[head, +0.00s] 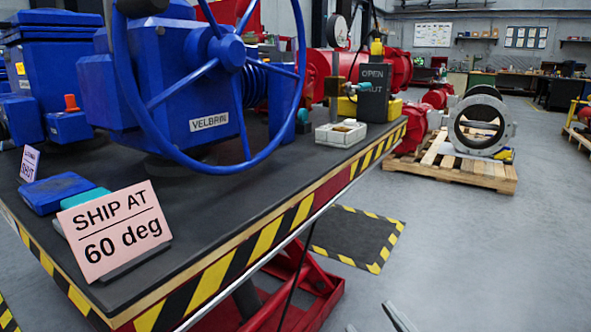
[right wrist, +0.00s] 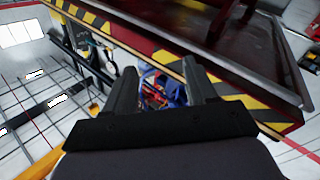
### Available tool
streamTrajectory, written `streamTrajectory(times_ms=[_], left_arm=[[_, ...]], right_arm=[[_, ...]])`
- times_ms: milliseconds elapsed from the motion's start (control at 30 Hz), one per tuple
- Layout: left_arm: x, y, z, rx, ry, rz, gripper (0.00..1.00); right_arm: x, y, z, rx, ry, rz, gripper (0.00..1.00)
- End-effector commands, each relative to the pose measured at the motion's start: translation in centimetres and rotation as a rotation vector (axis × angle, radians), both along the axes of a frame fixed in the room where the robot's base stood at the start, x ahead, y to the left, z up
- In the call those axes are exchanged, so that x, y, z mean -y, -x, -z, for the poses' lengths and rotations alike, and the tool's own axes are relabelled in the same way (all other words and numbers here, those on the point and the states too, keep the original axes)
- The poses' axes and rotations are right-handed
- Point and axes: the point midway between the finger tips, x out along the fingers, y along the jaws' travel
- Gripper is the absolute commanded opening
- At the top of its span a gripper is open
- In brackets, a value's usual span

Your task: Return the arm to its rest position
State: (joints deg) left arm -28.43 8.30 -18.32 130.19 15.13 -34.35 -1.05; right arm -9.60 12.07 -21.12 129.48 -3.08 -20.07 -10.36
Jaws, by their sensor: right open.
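My right gripper (head: 378,322) shows only by its fingertips at the bottom edge of the head view, low over the floor and clear of the table. In the right wrist view its two dark fingers (right wrist: 160,88) are spread apart with nothing between them. My left gripper is in neither view. The blue valve actuator (head: 190,85) stands on the table with its large blue handwheel (head: 230,48) facing right. A card (head: 115,230) reading "SHIP AT 60 deg" stands at the table's front left corner.
The black-topped table (head: 235,215) has a yellow-black striped edge and a red lift below. A small white tray (head: 341,134) sits near its right edge. A valve body on a pallet (head: 450,163) stands behind right. The floor (head: 470,255) at right is clear.

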Motion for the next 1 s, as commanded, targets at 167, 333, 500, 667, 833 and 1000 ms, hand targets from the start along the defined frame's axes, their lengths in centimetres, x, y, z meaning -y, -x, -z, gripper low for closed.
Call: streamTrajectory(times_ms=[167,333,500,667,833,1000], left_arm=[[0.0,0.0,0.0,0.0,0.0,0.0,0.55],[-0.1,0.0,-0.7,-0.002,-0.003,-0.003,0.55],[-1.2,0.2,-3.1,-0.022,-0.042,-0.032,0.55],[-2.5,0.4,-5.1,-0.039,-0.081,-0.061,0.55],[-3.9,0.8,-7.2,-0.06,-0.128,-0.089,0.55],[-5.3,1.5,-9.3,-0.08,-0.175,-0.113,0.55]], right_arm=[[-0.4,4.3,9.2,-0.432,-0.222,-0.019,0.56],[-1.2,9.2,14.1,-0.749,-0.393,-0.017,0.56],[0.0,8.8,11.2,-0.738,-0.354,0.027,0.56],[1.3,9.0,9.3,-0.747,-0.325,0.071,0.56],[2.7,9.5,7.1,-0.758,-0.29,0.118,0.56],[4.1,10.1,5.0,-0.771,-0.253,0.162,0.56]])
